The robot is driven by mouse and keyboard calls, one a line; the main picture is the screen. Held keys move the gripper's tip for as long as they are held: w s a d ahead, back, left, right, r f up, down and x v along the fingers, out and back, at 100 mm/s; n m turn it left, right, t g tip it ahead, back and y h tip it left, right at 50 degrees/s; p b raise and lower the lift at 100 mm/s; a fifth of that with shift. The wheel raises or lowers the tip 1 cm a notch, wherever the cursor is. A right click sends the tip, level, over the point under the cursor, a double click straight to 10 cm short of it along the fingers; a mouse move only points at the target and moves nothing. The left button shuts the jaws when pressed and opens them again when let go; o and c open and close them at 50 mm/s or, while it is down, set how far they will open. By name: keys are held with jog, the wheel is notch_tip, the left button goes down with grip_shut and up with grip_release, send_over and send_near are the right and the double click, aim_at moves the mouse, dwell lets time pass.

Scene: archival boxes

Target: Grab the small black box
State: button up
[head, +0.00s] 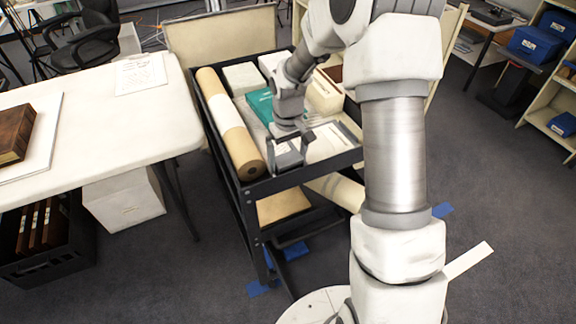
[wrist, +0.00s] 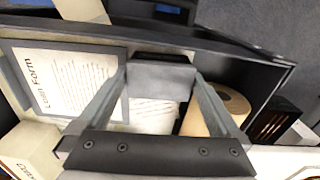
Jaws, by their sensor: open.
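A small dark box (wrist: 160,80), grey on its lit face and black along its far edge, sits between the fingers in the wrist view. I take it for the small black box. In the head view it (head: 287,157) shows partly under my gripper (head: 292,142), at the near end of the black cart's top tray. My gripper (wrist: 160,95) is open, with one finger on each side of the box. I cannot tell whether the fingers touch it. The gripper hides part of the box.
The black cart (head: 222,150) also holds a long brown roll (head: 244,152), a teal box (head: 260,104) and several pale boxes. A framed loan form (wrist: 70,80) lies close beside the gripper. A white table (head: 110,135) stands left of the cart.

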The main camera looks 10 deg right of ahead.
jog(key=shift+f, duration=0.3)
jog(key=shift+c, duration=0.2)
jog(key=c, duration=1)
jog(key=shift+o, duration=0.2)
jog(key=shift+r, duration=0.1)
